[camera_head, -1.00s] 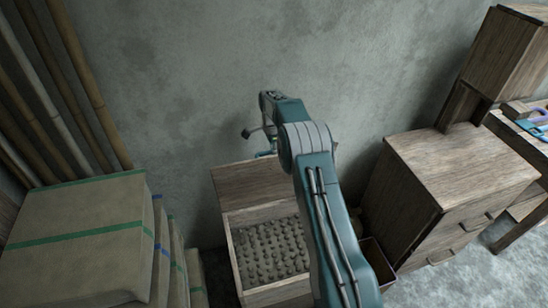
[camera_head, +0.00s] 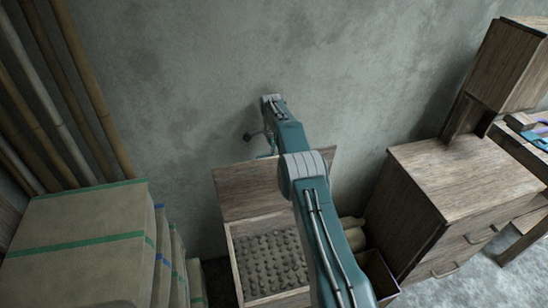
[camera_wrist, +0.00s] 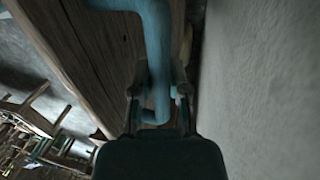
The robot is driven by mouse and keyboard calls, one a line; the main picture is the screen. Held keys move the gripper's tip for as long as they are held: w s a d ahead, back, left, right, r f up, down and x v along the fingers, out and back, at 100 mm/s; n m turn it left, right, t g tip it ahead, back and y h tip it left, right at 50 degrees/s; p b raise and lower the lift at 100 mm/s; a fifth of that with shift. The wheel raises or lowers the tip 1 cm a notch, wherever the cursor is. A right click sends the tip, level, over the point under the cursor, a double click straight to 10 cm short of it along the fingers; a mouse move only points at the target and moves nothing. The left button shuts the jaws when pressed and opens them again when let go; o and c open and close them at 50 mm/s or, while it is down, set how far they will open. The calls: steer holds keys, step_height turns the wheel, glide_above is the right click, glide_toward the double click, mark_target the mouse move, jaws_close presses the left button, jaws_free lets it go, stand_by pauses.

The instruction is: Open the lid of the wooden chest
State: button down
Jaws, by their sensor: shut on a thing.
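The wooden chest (camera_head: 236,262) stands on the floor by the wall. Its lid (camera_head: 243,193) is raised and stands steeply behind the opening, close to the wall. Inside the chest is a dark layer with rows of round bumps (camera_head: 270,262). In the wrist view the lid's wood (camera_wrist: 95,50) fills the left side, with a blue bent handle (camera_wrist: 155,45) on it. My gripper (camera_wrist: 160,98) is shut on this handle, its fingers on either side. In the head view my arm covers the right part of the chest and the lid.
The grey wall (camera_head: 340,60) is close behind the lid. Stacked bales (camera_head: 85,250) with green and blue bands stand left, below bamboo poles (camera_head: 75,90). A wooden drawer cabinet (camera_head: 460,185) stands right. A small open box (camera_head: 378,272) and pale rounded items (camera_head: 353,232) lie between.

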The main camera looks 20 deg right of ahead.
steer(key=shift+w+d+r, duration=0.1)
steer(key=shift+d+r, duration=0.1)
steer(key=shift+r, duration=0.1)
steer(key=c, duration=0.6)
jaws_free()
steer(key=shift+f, duration=0.15)
steer(key=shift+s+a, duration=0.1)
steer(key=shift+s, duration=0.1)
